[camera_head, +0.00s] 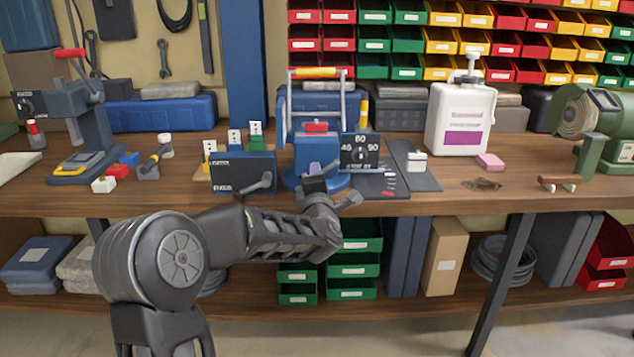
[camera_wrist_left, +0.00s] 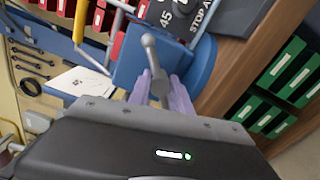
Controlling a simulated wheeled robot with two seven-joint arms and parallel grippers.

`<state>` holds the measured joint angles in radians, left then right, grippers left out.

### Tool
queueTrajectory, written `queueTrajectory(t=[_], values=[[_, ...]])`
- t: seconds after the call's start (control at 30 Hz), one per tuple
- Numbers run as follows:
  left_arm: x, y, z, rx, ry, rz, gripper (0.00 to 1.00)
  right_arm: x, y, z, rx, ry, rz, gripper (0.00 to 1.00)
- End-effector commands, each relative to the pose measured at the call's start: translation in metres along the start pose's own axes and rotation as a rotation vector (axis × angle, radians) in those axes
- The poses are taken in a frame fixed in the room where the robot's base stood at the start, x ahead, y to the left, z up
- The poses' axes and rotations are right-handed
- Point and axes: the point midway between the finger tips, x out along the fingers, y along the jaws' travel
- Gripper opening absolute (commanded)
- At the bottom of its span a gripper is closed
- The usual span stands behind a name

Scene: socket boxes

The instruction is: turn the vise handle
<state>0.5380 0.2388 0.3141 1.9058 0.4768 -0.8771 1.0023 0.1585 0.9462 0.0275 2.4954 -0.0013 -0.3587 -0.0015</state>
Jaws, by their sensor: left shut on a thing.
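The blue vise (camera_head: 316,150) stands on its round base near the front edge of the workbench. In the head view my left gripper (camera_head: 318,182) is at the front of the vise, and its fingers are mostly hidden by my own wrist. In the left wrist view the grey vise handle (camera_wrist_left: 152,55), a bar with a ball end, stands between the two pale purple fingers of my left gripper (camera_wrist_left: 160,85). The gripper is shut on the handle. A dark dial plate (camera_head: 360,152) marked 45, 60 and 90 stands right of the vise. My right gripper does not show.
A dark box with a lever (camera_head: 243,173) stands close left of the vise. A dark board with a small white block (camera_head: 416,160) lies to the right. Green bins (camera_head: 352,270) sit below the bench.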

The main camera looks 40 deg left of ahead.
Motion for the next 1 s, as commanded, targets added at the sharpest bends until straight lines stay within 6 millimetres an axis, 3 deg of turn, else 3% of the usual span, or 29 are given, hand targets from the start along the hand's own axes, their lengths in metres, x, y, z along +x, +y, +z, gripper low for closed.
queueTrajectory(t=[0.03,0.43,1.0], values=[[-0.002,-0.008,0.001,0.043,-0.004,-0.014,0.00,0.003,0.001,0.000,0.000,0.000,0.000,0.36],[-0.001,-0.007,0.000,0.424,-0.005,-0.015,0.00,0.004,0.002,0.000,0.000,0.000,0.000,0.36],[-0.001,-0.006,0.000,0.959,-0.008,-0.015,0.00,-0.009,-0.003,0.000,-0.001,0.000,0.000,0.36]])
